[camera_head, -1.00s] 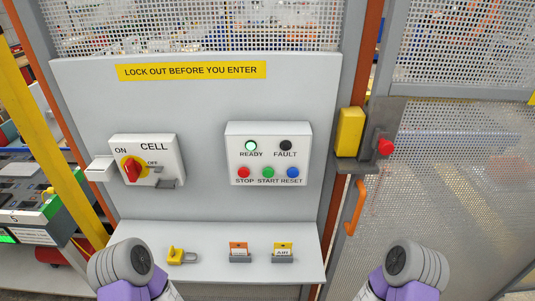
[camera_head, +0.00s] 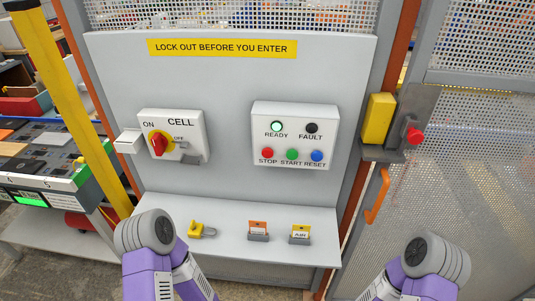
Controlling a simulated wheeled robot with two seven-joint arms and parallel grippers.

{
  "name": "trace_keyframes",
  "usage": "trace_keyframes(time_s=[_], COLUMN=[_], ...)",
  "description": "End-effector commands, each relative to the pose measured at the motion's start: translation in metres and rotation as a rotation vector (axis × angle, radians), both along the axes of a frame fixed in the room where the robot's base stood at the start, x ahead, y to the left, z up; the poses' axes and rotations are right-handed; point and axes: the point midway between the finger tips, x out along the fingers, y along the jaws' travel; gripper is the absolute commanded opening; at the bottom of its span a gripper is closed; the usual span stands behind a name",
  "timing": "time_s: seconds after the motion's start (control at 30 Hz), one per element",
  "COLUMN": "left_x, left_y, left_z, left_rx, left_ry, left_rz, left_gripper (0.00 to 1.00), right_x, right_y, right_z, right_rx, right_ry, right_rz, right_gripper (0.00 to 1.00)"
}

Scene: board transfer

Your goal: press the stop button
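The red STOP button (camera_head: 267,153) is at the lower left of a white control box (camera_head: 295,136) on the grey panel. The green START button (camera_head: 292,154) and blue RESET button (camera_head: 316,155) sit to its right in the same row. Above them the READY lamp (camera_head: 277,127) glows pale green and the FAULT lamp (camera_head: 312,128) is dark. Parts of both my arms show at the bottom, below the control box and apart from it. The fingers of both grippers are not in view. Nothing covers the STOP button.
Left of the box is the CELL switch (camera_head: 172,135) with a red handle. At right are a yellow gate lock (camera_head: 377,119) and an orange handle (camera_head: 378,195).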

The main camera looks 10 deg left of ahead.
Motion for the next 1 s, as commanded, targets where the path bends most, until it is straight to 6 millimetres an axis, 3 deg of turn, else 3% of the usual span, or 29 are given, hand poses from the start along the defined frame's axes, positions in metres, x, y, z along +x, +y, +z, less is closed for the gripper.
trace_keyframes(time_s=[0.03, 0.27, 1.0], left_x=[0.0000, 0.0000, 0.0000], left_y=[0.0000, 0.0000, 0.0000], left_z=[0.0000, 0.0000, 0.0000], left_rx=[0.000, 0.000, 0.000], left_ry=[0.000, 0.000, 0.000], left_rz=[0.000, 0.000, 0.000], left_gripper=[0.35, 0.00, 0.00], right_x=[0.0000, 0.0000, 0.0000], right_y=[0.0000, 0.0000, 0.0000], right_z=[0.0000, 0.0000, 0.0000], right_rx=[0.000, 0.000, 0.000], right_ry=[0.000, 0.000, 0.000], right_rz=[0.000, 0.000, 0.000], right_gripper=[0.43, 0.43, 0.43])
